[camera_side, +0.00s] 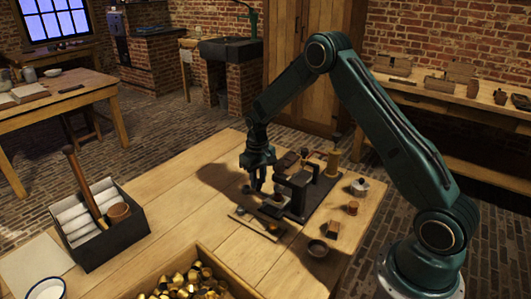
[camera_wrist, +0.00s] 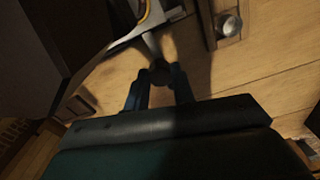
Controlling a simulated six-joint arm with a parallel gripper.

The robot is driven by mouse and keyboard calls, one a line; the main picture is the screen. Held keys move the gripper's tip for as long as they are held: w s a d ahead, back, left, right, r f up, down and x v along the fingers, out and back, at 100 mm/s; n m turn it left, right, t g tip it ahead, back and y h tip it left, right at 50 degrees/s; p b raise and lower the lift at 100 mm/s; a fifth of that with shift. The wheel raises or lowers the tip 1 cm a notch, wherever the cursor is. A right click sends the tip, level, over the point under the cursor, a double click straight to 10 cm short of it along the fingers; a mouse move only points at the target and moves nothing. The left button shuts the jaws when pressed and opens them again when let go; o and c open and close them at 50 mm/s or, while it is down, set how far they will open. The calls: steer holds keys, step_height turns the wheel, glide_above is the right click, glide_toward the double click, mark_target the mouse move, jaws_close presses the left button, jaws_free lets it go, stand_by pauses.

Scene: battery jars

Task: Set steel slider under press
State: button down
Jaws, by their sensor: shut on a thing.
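My gripper (camera_side: 262,186) is low over the table, just left of the dark press (camera_side: 296,190). In the wrist view my gripper (camera_wrist: 160,92) has its fingers closed around a dark round knob (camera_wrist: 160,72). The knob joins a pale metal arm, which I take to be the steel slider (camera_wrist: 151,44); it leads up to a grey metal part near the top edge. In the side view the slider is small and partly hidden by the fingers and the press. Whether its far end lies under the press cannot be told.
A dark flat plate (camera_side: 243,218) with small round pieces lies in front of the press. Small cups and blocks (camera_side: 353,207) stand to its right. A box of brass pieces (camera_side: 190,283) is at the front, and a dark box with white rolls (camera_side: 82,250) at left.

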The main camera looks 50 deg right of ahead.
steer(key=shift+a, duration=0.4)
steer(key=c, duration=1.2)
jaws_free()
steer(key=shift+o, duration=0.2)
steer(key=shift+d, duration=0.1)
steer(key=shift+r, duration=0.5)
step_height(320, 180, up, 13)
